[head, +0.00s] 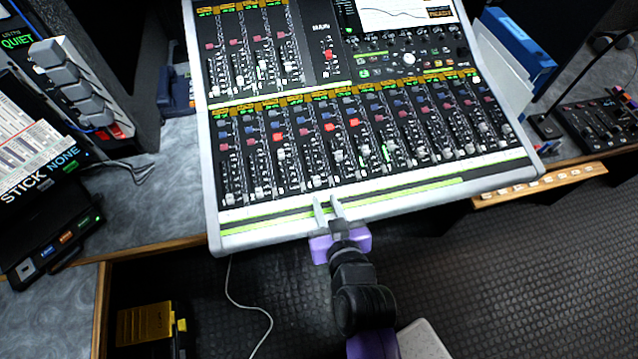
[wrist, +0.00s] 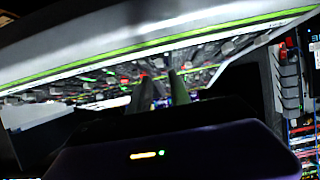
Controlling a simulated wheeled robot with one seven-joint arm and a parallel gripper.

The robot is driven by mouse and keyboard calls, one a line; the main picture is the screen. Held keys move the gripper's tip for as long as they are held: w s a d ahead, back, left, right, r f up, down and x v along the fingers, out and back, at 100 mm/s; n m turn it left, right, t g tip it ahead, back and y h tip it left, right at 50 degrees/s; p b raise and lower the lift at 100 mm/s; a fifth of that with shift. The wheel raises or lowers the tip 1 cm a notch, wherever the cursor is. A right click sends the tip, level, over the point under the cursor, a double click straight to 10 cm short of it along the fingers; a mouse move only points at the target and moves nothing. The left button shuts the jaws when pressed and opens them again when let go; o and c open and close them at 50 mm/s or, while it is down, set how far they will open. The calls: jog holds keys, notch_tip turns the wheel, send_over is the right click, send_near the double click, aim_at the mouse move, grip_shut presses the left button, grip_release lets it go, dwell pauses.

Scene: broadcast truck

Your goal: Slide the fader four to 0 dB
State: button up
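The mixing console (head: 214,190) fills the top middle of the head view, with a lower bank of channel faders and a smaller upper bank. Channel numbers are too small to read, so I cannot be sure which cap is fader four. One light fader cap (head: 316,182) sits low in its slot in the lower bank, fourth from the left as far as I can tell. My gripper (head: 328,203) is at the console's front edge, near that cap. Its two fingers stand apart with a narrow empty gap, which also shows in the wrist view (wrist: 160,90).
Neighbouring fader caps stand close on both sides. A screen (head: 400,14) is at the console's top.

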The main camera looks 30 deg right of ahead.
aim_at(318, 182)
jog(key=shift+p+x, duration=0.4)
jog(key=shift+x, duration=3.45)
jog(key=shift+d, duration=0.1)
grip_shut()
